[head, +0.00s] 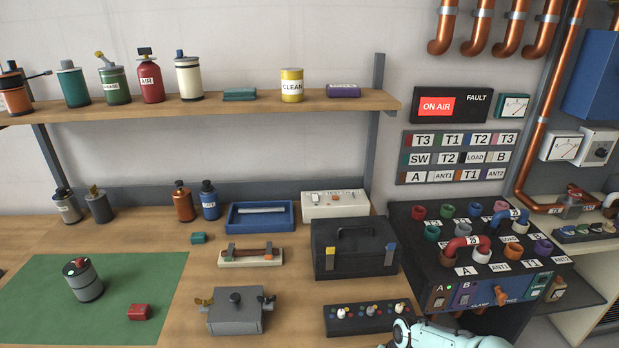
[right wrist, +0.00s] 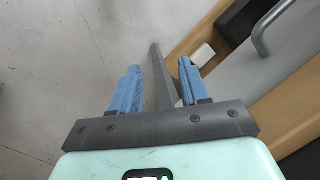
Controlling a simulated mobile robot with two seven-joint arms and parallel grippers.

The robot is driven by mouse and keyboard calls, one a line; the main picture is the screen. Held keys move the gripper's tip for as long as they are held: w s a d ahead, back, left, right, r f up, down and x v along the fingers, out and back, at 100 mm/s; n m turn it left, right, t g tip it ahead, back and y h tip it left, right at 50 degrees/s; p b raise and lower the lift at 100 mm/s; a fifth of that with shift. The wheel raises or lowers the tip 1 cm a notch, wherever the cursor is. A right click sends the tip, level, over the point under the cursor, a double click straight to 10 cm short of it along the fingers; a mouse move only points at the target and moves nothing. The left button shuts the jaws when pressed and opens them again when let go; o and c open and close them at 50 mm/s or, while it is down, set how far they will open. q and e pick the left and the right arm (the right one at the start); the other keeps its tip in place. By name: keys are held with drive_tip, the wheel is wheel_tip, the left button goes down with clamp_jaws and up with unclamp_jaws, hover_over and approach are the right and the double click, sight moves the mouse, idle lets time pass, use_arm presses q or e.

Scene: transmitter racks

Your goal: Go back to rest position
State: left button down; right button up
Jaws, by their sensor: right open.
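My right gripper (right wrist: 159,67) shows in the right wrist view with its two blue fingers apart and nothing between them. Grey floor and the edge of wooden furniture lie beyond it. In the head view, a pale teal part of my arm shows at the bottom edge, in front of the black patch panel (head: 431,253). The fingers are not visible there. My left gripper is in neither view.
A wooden bench holds a green mat (head: 40,305), a grey box (head: 236,318), a black toolbox (head: 355,255) and a blue tray (head: 236,220). A shelf (head: 215,107) with cans hangs above. In the right wrist view, a grey handle (right wrist: 262,38) stands at the upper right.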

drive_tip(key=s+a+f+n+y, duration=0.2)
drive_tip(key=s+a+f, duration=0.1)
drive_tip(key=s+f, duration=1.2)
drive_tip(key=s+a+f, duration=0.1)
drive_tip(key=s+f, duration=0.6)
drive_tip(key=s, duration=0.5)
drive_tip(key=shift+a+f, duration=0.2)
drive_tip(key=shift+a, duration=0.1)
drive_tip(key=shift+w, duration=0.1)
